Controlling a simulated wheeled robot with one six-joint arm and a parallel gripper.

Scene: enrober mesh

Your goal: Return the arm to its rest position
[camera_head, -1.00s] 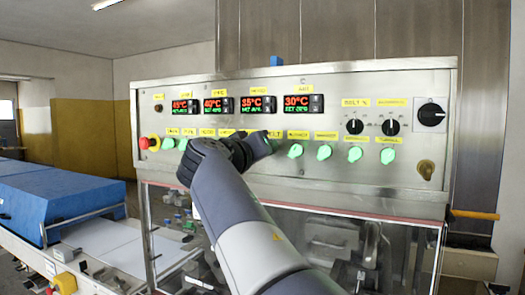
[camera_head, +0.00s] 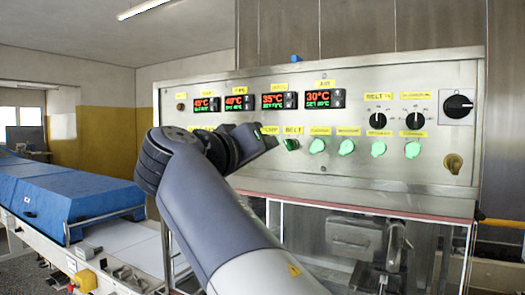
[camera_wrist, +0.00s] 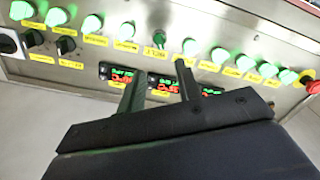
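My gripper (camera_wrist: 159,68) shows two dark fingers with a clear gap between them in the wrist view; nothing is held. In the head view my gripper (camera_head: 264,140) is in front of the control panel (camera_head: 390,85), just left of the BELT knob (camera_head: 291,145). That knob is dark green, while the other visible selector knobs glow light green. In the wrist view the BELT knob (camera_wrist: 159,38) lies beyond the fingertips, apart from them. My arm is raised and bent, and it hides the panel's lower left.
Red temperature displays (camera_head: 324,98) line the panel's upper part. A clear-walled enclosure with a red-edged top (camera_head: 350,203) is below the panel. A blue cover (camera_head: 80,198) and white conveyor (camera_head: 120,240) lie to the left. A red stop button (camera_wrist: 313,87) shows in the wrist view.

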